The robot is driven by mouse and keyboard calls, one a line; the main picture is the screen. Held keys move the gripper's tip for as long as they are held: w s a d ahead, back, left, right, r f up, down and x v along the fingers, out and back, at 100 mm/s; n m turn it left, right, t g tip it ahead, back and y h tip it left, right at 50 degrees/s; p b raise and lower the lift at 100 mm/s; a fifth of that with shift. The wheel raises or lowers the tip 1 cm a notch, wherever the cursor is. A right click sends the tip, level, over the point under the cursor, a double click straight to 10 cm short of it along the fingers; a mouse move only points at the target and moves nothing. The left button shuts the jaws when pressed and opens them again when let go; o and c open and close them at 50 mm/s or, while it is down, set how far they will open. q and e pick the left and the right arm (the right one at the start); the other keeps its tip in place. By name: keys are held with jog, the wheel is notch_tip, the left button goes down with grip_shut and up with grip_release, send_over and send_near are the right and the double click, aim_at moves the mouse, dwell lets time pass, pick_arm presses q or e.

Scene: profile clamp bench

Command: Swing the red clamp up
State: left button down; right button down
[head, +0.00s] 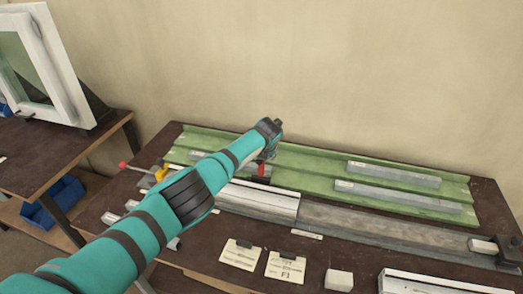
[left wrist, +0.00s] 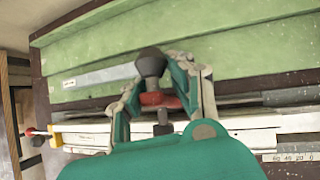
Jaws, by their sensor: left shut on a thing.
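The red clamp (head: 261,170) is at the far side of the white profile, mostly hidden behind my left arm in the head view. In the left wrist view the red clamp (left wrist: 158,99) shows between my fingers, with a dark round knob (left wrist: 151,62) above it. My left gripper (left wrist: 162,82) is shut on the red clamp, with one finger on each side. In the head view the fingers are mostly hidden by the wrist. How far the clamp is tilted is hard to tell. The white profile (head: 262,200) lies along the bench below the clamp. My right gripper is not in view.
A green tray (head: 310,158) with several grey bars lies along the back. A red-tipped rod (head: 122,166) and a yellow part (head: 161,173) stand left. Paper cards (head: 285,268) and a white block (head: 338,280) lie in front. A window frame (head: 70,80) stands on the left table.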

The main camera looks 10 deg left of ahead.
pick_arm(q)
jog(key=shift+w+a+r, duration=0.3)
jog(key=shift+w+r, duration=0.2)
jog(key=shift+r, duration=0.35)
jog(key=c, duration=1.3)
grip_release()
jog(key=shift+f, duration=0.1)
jog(key=shift+o, duration=1.1)
jog(key=shift+a+f, duration=0.1)
jog(key=shift+f, duration=0.1)
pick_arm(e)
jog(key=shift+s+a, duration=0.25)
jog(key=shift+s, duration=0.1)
pick_arm(q)
jog(key=shift+s+d, duration=0.15)
jog(key=shift+d, duration=0.05)
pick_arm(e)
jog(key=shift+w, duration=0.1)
pick_arm(q)
jog(key=shift+d, duration=0.1)
jog(key=v, duration=1.1)
jog(key=shift+s+r, duration=0.25)
jog(key=shift+r, duration=0.1)
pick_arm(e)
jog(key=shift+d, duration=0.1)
pick_arm(q)
jog(key=shift+f, duration=0.1)
